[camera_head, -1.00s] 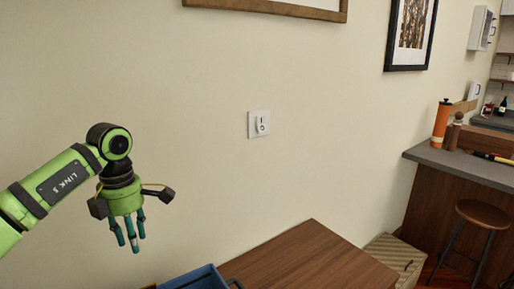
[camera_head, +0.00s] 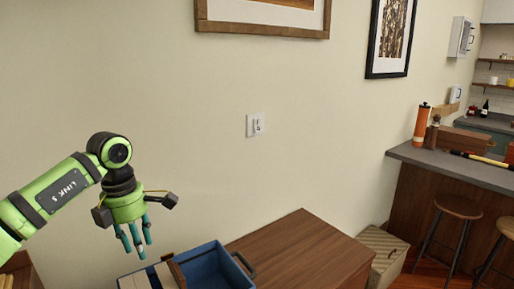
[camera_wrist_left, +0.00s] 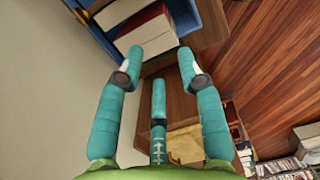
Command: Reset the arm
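My left gripper (camera_head: 132,236) is green with teal fingers and hangs pointing down in front of the wall at the left of the head view. In the left wrist view its fingers (camera_wrist_left: 165,75) are spread apart with nothing between them. My left arm comes in from the left edge, bent at a black-and-green joint. My right gripper is not in view.
A blue crate (camera_head: 214,248) sits below and right of the gripper, beside a brown wooden cabinet top (camera_head: 300,250). A light switch (camera_head: 256,125) and framed pictures (camera_head: 392,38) are on the wall. A counter (camera_head: 450,163) with stools (camera_head: 459,207) stands at right.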

